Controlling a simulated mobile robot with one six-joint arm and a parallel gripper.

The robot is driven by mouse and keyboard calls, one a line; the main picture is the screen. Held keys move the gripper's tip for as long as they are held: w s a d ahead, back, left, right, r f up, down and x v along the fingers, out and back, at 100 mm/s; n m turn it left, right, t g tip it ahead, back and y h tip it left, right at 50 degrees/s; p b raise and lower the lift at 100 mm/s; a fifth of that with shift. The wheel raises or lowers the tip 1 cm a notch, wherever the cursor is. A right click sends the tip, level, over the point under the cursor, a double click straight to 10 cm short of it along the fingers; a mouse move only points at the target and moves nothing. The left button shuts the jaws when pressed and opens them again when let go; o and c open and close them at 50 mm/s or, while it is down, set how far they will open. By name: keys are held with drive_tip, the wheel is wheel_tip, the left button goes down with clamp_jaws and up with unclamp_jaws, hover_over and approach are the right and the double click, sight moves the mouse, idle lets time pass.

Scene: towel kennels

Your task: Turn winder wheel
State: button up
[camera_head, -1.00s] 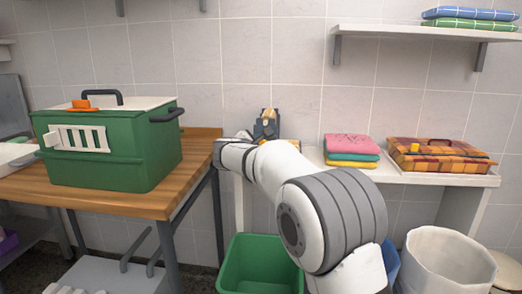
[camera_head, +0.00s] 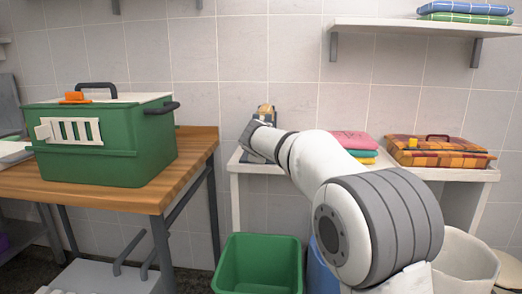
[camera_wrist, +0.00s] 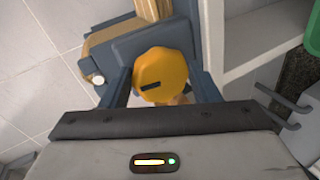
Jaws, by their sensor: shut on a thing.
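The winder wheel is a yellow-orange knob with a dark slot (camera_wrist: 163,73), seen in the wrist view between my fingers. It sits on a blue-grey winder body (camera_wrist: 145,40) with a tan wooden part at the top. My gripper (camera_wrist: 163,85) is shut on the wheel, one dark finger on each side. In the head view the winder (camera_head: 265,115) stands at the left end of the white shelf, mostly hidden behind my wrist. The wheel and fingertips are hidden there.
A green kennel (camera_head: 100,140) stands on a wooden table (camera_head: 195,150) at left. Folded pink, yellow and green towels (camera_head: 355,143) and an orange plaid basket (camera_head: 437,153) are on the white shelf (camera_head: 470,174). A green bin (camera_head: 262,258) and a white bin (camera_head: 465,262) stand below.

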drive_tip(key=shift+d+f+m+t+y+b, duration=0.15)
drive_tip(key=shift+m+y+b, duration=0.2)
drive_tip(key=shift+m+y, duration=0.45)
drive_tip(key=shift+f+m+t+y+b, duration=0.2)
drive_tip(key=shift+m+y+b, duration=0.2)
drive_tip(key=shift+m, duration=0.75)
drive_tip(key=shift+d+f+m+t+y+b, duration=0.15)
drive_tip(key=shift+m+y+b, duration=0.15)
drive_tip(key=shift+m+y, duration=0.55)
drive_tip(key=shift+a+f+m+t+y+p, duration=0.1)
drive_tip(key=shift+m+t+y+p, duration=0.2)
drive_tip(key=shift+m, duration=0.5)
drive_tip(key=shift+f+m+t+y+p, duration=0.1)
drive_tip(key=shift+m+t+y+p, duration=0.2)
drive_tip(key=shift+m, duration=0.5)
drive_tip(key=o, duration=1)
drive_tip(key=shift+r, duration=0.1)
drive_tip(key=shift+p+v, duration=0.6)
drive_tip(key=shift+v, duration=3.35)
